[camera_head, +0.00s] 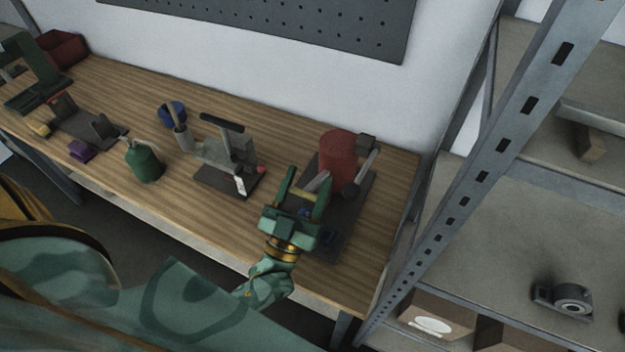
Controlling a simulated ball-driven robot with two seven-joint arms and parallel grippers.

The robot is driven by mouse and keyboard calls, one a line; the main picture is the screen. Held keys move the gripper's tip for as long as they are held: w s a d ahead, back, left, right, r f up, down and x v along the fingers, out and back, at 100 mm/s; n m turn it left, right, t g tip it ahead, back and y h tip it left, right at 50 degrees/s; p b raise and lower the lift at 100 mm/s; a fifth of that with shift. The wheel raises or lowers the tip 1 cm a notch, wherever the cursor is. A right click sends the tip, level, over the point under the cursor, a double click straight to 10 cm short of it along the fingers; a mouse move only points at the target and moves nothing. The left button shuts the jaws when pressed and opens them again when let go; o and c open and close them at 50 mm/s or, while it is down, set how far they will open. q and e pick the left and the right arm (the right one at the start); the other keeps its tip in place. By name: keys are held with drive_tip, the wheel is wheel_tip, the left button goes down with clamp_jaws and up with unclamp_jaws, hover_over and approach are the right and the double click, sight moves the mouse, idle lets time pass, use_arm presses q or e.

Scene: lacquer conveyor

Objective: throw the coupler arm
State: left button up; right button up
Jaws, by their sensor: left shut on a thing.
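A red cylinder (338,152) stands on a dark base plate (345,225) at the right end of the bench. My left gripper (308,175) reaches over the left part of this plate. The gripper hides part of the plate and the bar's lower end. My right gripper is not in view.
Left on the wooden bench (190,210) stand a grey clamp-like device (225,155), a green bottle (143,162), a blue round item (172,113) and a purple block (82,150). A metal shelf upright (470,190) rises just right of the bench. A pegboard (270,25) hangs behind.

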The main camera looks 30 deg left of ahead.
use_arm(q)
drive_tip(key=shift+s+f+b, duration=0.25)
drive_tip(key=shift+f, duration=0.25)
drive_tip(key=shift+s+f+b, duration=0.25)
drive_tip(key=shift+f, duration=0.25)
drive_tip(key=shift+s+f+b, duration=0.45)
drive_tip(key=shift+f, duration=0.4)
drive_tip(key=o, duration=1.4)
drive_tip(key=shift+s, duration=0.1)
drive_tip(key=shift+r, duration=0.1)
